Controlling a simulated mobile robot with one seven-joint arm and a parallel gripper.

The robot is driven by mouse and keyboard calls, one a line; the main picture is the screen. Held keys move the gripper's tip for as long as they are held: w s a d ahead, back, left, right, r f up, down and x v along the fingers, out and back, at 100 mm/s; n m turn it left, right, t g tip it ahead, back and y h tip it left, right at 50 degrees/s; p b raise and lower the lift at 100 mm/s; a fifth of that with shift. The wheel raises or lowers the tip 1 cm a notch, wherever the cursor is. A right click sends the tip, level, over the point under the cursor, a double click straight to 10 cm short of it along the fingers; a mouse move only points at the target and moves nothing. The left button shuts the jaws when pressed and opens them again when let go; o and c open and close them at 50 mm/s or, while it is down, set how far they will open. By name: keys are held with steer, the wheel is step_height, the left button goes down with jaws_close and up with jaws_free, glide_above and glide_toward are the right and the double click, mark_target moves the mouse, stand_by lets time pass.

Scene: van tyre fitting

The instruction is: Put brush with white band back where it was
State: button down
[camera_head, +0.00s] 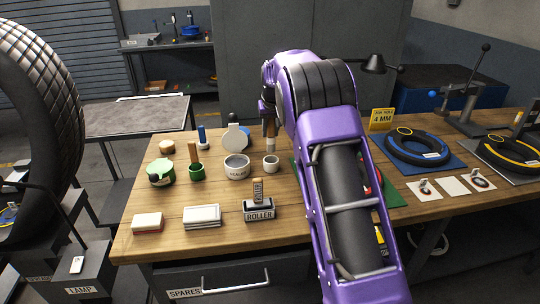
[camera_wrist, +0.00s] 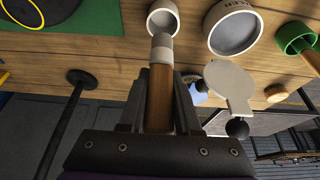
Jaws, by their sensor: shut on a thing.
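The brush with the white band has a wooden handle (camera_head: 269,130) and a pale band towards its lower end. In the wrist view the brush (camera_wrist: 160,90) runs between my fingers, and its pale end points at a small white cup (camera_wrist: 162,20). My gripper (camera_wrist: 160,105) is shut on the handle; in the head view it is partly hidden behind my purple arm. The small white cup also shows in the head view (camera_head: 271,164), just below the brush. I cannot tell whether the brush tip is inside the cup or just above or behind it.
A larger pale bowl (camera_head: 236,168) and a green cup (camera_head: 196,172) holding another wooden-handled brush stand left of the white cup. A white paddle-shaped object (camera_head: 235,135) stands behind. A roller holder (camera_head: 259,209) is in front. Tyres on mats (camera_head: 418,147) lie right.

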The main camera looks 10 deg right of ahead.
mark_target(270, 148)
steer(key=shift+f, duration=3.4)
steer(key=shift+f, duration=0.1)
steer(key=c, duration=0.6)
jaws_free()
steer(key=v, duration=1.2)
steer(key=shift+s, duration=0.1)
